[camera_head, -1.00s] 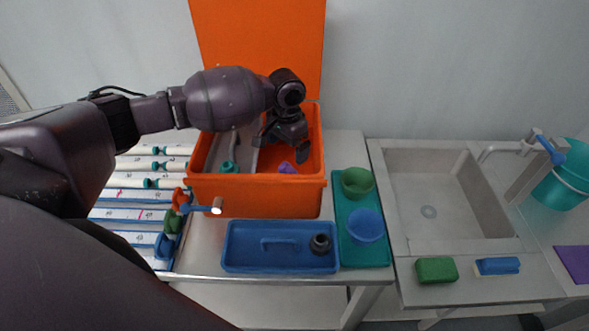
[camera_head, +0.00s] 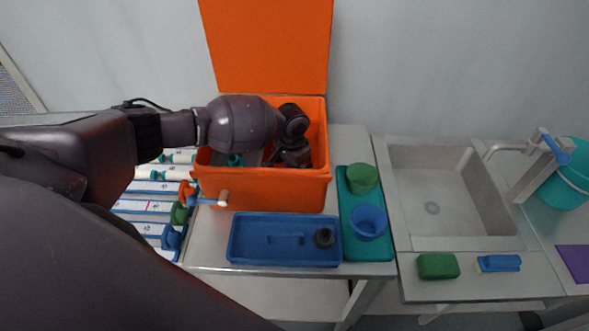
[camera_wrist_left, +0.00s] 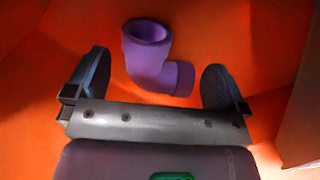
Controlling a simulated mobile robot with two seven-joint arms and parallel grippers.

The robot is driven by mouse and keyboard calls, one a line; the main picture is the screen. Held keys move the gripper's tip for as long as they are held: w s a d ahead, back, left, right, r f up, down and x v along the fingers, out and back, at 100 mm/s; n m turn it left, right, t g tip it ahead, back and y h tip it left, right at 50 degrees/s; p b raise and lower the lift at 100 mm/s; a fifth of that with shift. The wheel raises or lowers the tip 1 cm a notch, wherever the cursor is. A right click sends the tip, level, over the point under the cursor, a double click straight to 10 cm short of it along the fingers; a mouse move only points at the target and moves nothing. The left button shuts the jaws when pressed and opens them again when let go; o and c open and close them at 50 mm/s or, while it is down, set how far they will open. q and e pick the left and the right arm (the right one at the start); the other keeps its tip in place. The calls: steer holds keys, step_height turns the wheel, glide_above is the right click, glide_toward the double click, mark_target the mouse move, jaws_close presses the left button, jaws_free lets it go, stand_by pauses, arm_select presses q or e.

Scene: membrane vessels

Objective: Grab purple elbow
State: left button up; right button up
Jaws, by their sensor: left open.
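The purple elbow (camera_wrist_left: 152,62) lies on the orange floor of the box in the left wrist view, its round open end facing up. My left gripper (camera_wrist_left: 155,85) is open, with one dark finger on each side of the elbow and gaps between. The elbow is ahead of the gripper's palm and not clamped. In the head view my left gripper (camera_head: 294,158) reaches down inside the orange box (camera_head: 262,190) and hides the elbow. My right gripper is not in view.
The box's orange lid (camera_head: 268,45) stands open behind. A grey insert and a teal part (camera_head: 235,160) are at the box's left. A blue tray (camera_head: 284,252) stands in front. A green cup (camera_head: 362,178) and blue cup (camera_head: 368,222) stand right, beside the sink (camera_head: 440,195).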

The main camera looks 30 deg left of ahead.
arm_select(q)
steer(key=shift+c, duration=0.5)
steer(key=c, duration=0.8)
steer(key=shift+c, duration=0.2)
